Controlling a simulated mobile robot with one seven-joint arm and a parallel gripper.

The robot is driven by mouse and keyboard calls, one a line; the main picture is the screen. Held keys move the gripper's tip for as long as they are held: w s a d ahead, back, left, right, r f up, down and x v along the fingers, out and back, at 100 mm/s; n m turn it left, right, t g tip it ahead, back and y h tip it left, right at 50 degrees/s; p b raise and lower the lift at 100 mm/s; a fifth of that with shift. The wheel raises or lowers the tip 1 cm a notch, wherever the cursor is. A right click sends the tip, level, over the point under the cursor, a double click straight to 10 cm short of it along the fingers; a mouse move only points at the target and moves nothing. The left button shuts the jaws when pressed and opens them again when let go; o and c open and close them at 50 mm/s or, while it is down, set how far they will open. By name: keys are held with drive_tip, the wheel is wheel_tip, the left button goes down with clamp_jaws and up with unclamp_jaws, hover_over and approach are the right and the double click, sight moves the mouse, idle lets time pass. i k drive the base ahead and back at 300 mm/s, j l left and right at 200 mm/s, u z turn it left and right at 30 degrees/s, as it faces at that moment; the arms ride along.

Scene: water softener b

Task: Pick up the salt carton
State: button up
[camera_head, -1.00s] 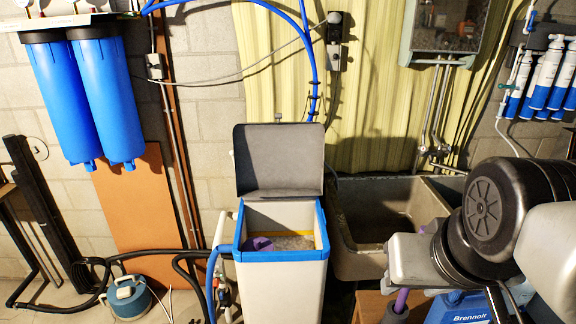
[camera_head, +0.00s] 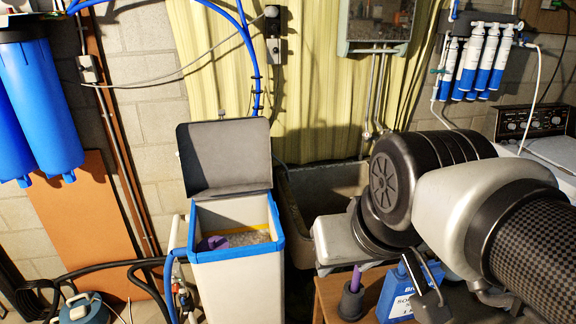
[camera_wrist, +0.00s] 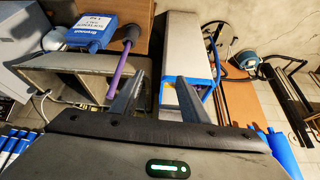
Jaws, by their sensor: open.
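The salt carton (camera_head: 398,292) is blue with white lettering and stands on a wooden stool (camera_head: 326,290) at the lower right of the head view, partly hidden by my arm. In the wrist view the carton (camera_wrist: 92,32) shows at the upper left on the wooden top (camera_wrist: 128,10). My gripper (camera_wrist: 160,92) is open and empty, its two fingers apart in the wrist view. The carton lies beyond the left finger, not between the fingers.
A plunger with a purple handle (camera_head: 356,279) stands close beside the carton. The white softener cabinet (camera_head: 238,290), lid open, is left of the stool. A concrete sink (camera_head: 322,190) is behind. Blue filter housings (camera_head: 42,105) hang at far left.

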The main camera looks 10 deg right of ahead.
sight(394, 306)
drive_tip(key=k+l+u, duration=0.15)
drive_tip(key=l, duration=0.25)
drive_tip(key=k+l+u, duration=0.15)
drive_tip(key=k+l, duration=0.15)
drive_tip(key=l+u, duration=0.15)
drive_tip(key=l, duration=0.25)
drive_tip(key=k+l+u, duration=0.2)
drive_tip(key=l, duration=0.2)
drive_tip(key=l+u, duration=0.15)
drive_tip(key=l, duration=0.25)
drive_tip(key=l+u, duration=0.2)
drive_tip(key=l, duration=0.35)
drive_tip(key=k+l+u, duration=0.2)
drive_tip(key=l, duration=0.35)
drive_tip(key=i+l, duration=0.25)
drive_tip(key=l, duration=0.15)
drive_tip(key=u, duration=0.05)
